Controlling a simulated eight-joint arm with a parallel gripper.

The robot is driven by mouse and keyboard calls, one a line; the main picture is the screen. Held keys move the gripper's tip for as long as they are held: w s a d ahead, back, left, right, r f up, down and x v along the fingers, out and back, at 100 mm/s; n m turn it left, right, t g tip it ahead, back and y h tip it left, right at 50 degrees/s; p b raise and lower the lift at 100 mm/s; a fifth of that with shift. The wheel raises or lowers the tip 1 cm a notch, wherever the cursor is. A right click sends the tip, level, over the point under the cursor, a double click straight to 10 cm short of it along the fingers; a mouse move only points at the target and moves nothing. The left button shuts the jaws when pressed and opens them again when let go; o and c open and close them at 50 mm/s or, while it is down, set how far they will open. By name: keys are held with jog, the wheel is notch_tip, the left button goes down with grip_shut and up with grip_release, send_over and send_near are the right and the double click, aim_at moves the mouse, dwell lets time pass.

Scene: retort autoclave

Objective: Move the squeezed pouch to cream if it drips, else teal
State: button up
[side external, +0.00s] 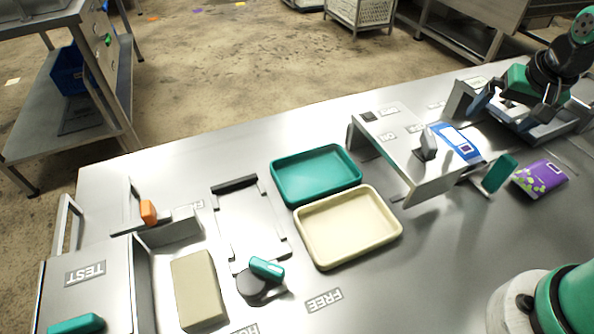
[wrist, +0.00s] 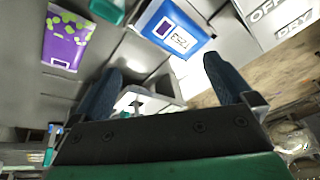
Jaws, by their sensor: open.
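A blue-and-white pouch (side external: 462,148) lies beside the labelled grey housing, and also shows in the wrist view (wrist: 172,30). A purple pouch with green spots (side external: 540,179) lies to its right, and at left in the wrist view (wrist: 68,38). No drip is visible on either pouch; I cannot tell whether either is squeezed. The teal tray (side external: 277,185) and the cream tray (side external: 309,249) sit mid-table and look empty. My gripper (wrist: 162,66) is open and empty, at the upper right of the side view, beyond the pouches.
The grey housing (side external: 388,137) with a knob stands between the trays and pouches. A teal lever handle (side external: 500,173) sticks up between the pouches. A tan block (side external: 198,290), a sliding frame (side external: 248,222) and a TEST box (side external: 90,272) occupy the left. Bare table lies right of the cream tray.

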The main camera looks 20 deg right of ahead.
aim_at(545, 173)
jog(key=s+d+f+m+g, duration=0.1)
jog(key=s+d+m, duration=0.1)
jog(key=d+m, duration=0.1)
jog(key=s+d+f+m+g+y, duration=0.1)
jog(key=s+d+f+m, duration=0.1)
jog(key=d, duration=0.3)
jog(key=s+d+f+m+g, duration=0.1)
jog(key=s+d+f+m, duration=0.1)
jog(key=s+d+m, duration=0.1)
jog(key=shift+d+f+m, duration=0.15)
jog(key=shift+d+m, duration=0.25)
jog(key=shift+m, duration=0.3)
jog(key=shift+s+d+f+y, duration=0.15)
jog(key=shift+f+y, duration=0.05)
jog(key=shift+y, duration=0.1)
jog(key=shift+f, duration=2.7)
jog(key=c, duration=1.3)
jog(key=shift+r, duration=0.15)
